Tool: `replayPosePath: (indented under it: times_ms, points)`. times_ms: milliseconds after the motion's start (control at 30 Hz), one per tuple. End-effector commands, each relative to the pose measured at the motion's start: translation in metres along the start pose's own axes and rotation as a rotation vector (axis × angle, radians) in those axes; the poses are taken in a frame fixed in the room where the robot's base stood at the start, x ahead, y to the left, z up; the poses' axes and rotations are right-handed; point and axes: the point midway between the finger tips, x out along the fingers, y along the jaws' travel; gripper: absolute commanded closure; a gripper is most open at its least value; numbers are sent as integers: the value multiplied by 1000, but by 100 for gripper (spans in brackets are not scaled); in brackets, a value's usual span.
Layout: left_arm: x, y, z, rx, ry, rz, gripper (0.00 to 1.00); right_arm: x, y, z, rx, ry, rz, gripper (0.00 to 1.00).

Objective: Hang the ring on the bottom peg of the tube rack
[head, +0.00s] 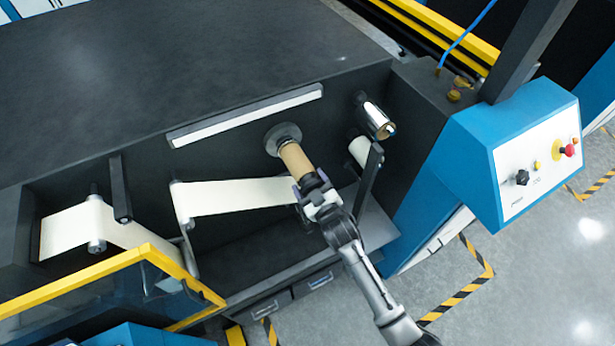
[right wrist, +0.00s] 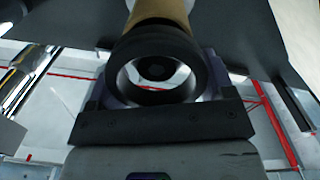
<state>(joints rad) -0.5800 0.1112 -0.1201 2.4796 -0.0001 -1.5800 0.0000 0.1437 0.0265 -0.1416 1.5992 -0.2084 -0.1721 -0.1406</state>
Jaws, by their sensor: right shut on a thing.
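The ring is black and thick; it shows at the near end of a tan cardboard tube (head: 296,160) on the machine's front. In the right wrist view the ring (right wrist: 187,68) faces the camera, with a dark round end inside its hole. I cannot tell whether it sits around the tube's shaft or just in front of it. My right gripper (head: 315,192) is shut on the ring, reaching up from the lower right. The fingers are mostly hidden behind the ring in the wrist view. The tube rack and its bottom peg are not in view. My left gripper is not in view.
A white web (head: 230,197) runs left of the tube past rollers. A shiny roller (head: 378,120) and a dark upright bar (head: 369,180) stand close on the right. A blue control panel (head: 515,150) is further right. A yellow-framed guard (head: 110,285) is lower left. Open floor lies lower right.

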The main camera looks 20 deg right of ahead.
Motion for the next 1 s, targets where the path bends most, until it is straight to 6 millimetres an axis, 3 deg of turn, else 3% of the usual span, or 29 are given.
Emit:
replayPosePath:
  times_ms: [400,1000]
  points:
    - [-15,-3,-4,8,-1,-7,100,-24,1,-1,-1,-1,0,48]
    - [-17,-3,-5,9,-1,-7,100,-30,1,0,0,0,0,48]
